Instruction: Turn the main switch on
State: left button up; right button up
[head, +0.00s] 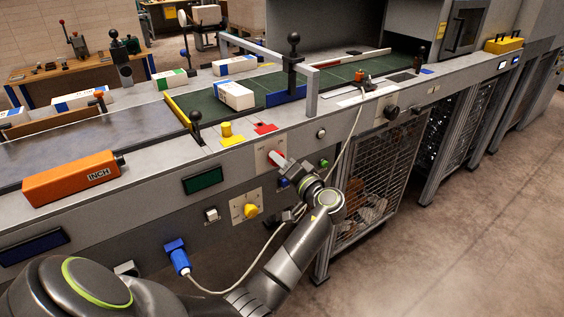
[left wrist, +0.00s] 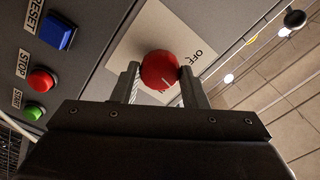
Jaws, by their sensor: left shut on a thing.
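The main switch is a red knob (left wrist: 158,68) on a pale plate (left wrist: 126,56) with an "OFF" label, seen in the left wrist view. A small white mark shows on the knob. My left gripper (left wrist: 160,86) is shut on the knob, with one finger on each side of it. In the head view, the red knob (head: 276,157) shows on the front panel, and my left gripper (head: 283,163) reaches it from the lower right, partly hiding it. My right gripper is not in view.
Beside the switch are a blue reset button (left wrist: 58,32), a red stop button (left wrist: 41,79) and a green start button (left wrist: 33,112). A yellow rotary knob (head: 251,210) and a blue plug (head: 179,258) are lower on the panel. A mesh cage (head: 378,175) stands right; the floor is clear.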

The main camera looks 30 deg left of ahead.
pick_arm(q)
jog(key=shift+r+m+p, duration=0.1)
jog(key=shift+m+p, duration=1.3)
jog(key=shift+m, duration=1.9)
jog(key=o, duration=1)
jog(key=shift+c, duration=0.2)
jog(key=shift+f, duration=0.2)
